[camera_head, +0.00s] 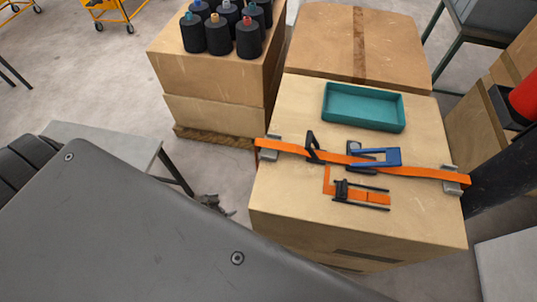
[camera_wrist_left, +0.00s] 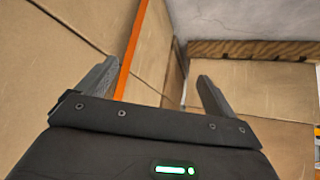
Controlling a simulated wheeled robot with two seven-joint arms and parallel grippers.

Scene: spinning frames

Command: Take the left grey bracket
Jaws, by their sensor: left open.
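The left grey bracket (camera_head: 268,153) sits at the left end of an orange strap (camera_head: 415,172), near the left edge of a cardboard box top (camera_head: 290,200). A second grey bracket (camera_head: 451,182) is at the strap's right end. My left gripper (camera_wrist_left: 157,85) is open in the left wrist view, with nothing between its fingers. An orange strip (camera_wrist_left: 130,50) passes beyond its left finger; the left bracket cannot be made out there. In the head view, a small dark part at the floor left of the box may be this gripper. My right gripper is not in view.
On the box top are a teal tray (camera_head: 363,108), a blue frame (camera_head: 385,157) and a black fork-like part (camera_head: 360,194) on an orange piece. Dark thread cones (camera_head: 219,35) stand on a neighbouring box (camera_head: 200,80). A narrow gap separates the boxes.

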